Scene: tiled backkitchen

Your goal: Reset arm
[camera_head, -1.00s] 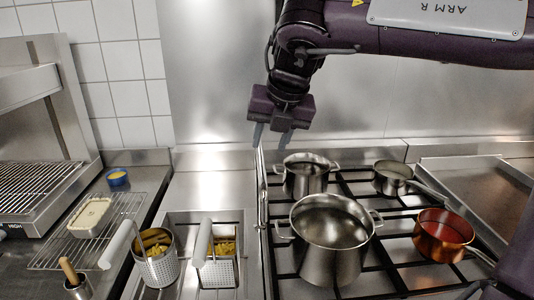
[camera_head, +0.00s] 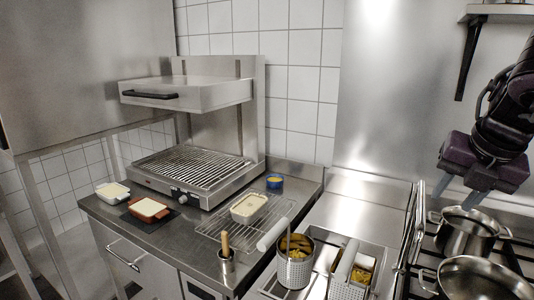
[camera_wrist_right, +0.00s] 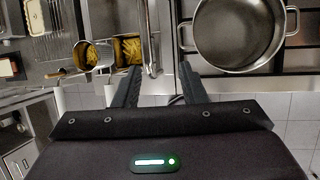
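My right gripper (camera_head: 459,192) hangs at the right edge of the head view, above the back of the stove and close to the steel pots. In the right wrist view its two dark fingers (camera_wrist_right: 156,88) stand apart with nothing between them, so it is open and empty. Past the fingers lie a steel pot (camera_wrist_right: 240,35) and two perforated baskets with yellow food; these baskets also show in the head view, the left one (camera_head: 295,268) and the right one (camera_head: 347,285). My left gripper is not in either view.
A grill with a raised hood (camera_head: 190,92) stands on the left counter. A wire rack holds a cream dish (camera_head: 248,208). A red-brown dish (camera_head: 149,209), a white dish (camera_head: 112,191), a blue bowl (camera_head: 275,182) and a wood-handled tool (camera_head: 225,245) are nearby. A shelf (camera_head: 490,12) is upper right.

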